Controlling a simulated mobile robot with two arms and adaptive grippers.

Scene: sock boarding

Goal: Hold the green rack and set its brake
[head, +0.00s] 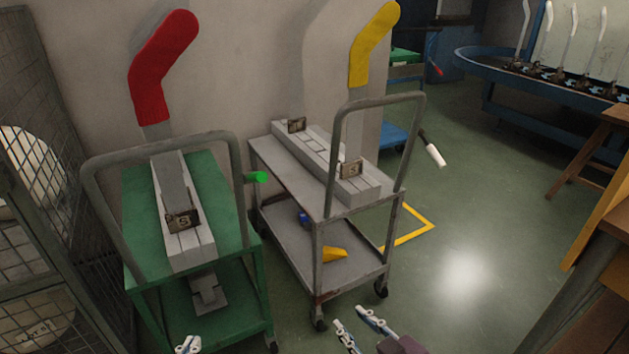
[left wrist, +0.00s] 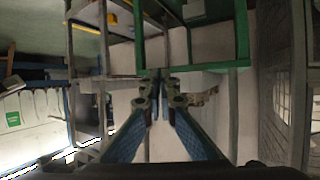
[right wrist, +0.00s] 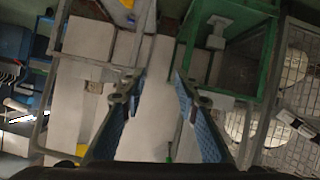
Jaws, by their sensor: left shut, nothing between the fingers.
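The green rack (head: 225,190) stands at the left in the head view, with a grey tubular handle (head: 92,200) and a red sock on an upright board. A lever with a green grip (head: 255,178) sticks out at its right side. My left gripper (head: 188,345) is shut and empty, low in front of the rack. My right gripper (head: 358,328) is open and empty, in front of the grey cart and right of the green rack. Neither touches the rack. The rack's green frame also shows in the left wrist view (left wrist: 242,35) and right wrist view (right wrist: 188,50).
A grey cart (head: 300,200) with a yellow sock stands close right of the rack; its white-gripped lever (head: 434,154) points right. A wire mesh cage (head: 60,130) stands close on the left. A wooden stool (head: 590,150) is far right. Green floor between is clear.

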